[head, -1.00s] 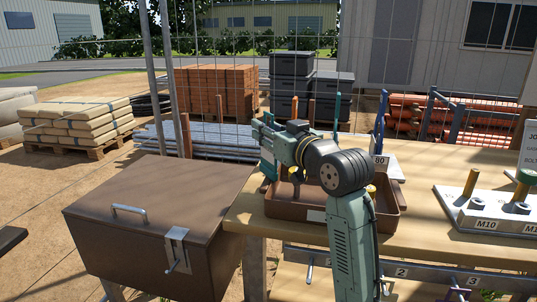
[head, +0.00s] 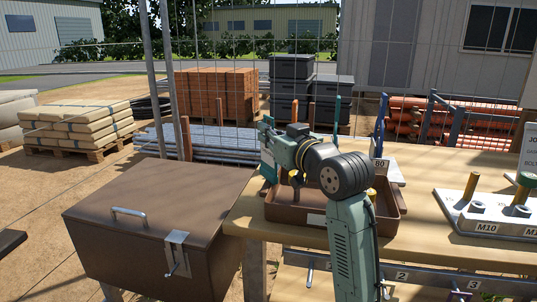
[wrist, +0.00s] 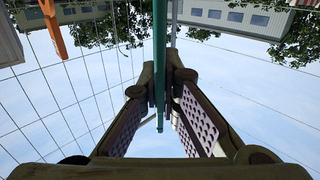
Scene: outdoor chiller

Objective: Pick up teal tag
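The teal tag (wrist: 160,50) shows edge-on in the wrist view as a thin upright strip between my fingertips. In the head view it is a teal panel (head: 268,168) at the left end of the brown tray (head: 300,216), partly hidden by my arm. My gripper (wrist: 160,80) has its fingertips close against both sides of the strip, with patterned inner pads in sight. It looks shut on the tag. In the head view my gripper (head: 268,138) is at the tag's upper part, and the fingers are mostly hidden.
The tray stands on a wooden bench (head: 420,220). A yellow-topped post (head: 296,179) and a blue upright piece (head: 380,125) stand nearby. A plate with bolts (head: 487,215) is at right. A brown lidded box (head: 150,205) stands left. A wire fence is behind.

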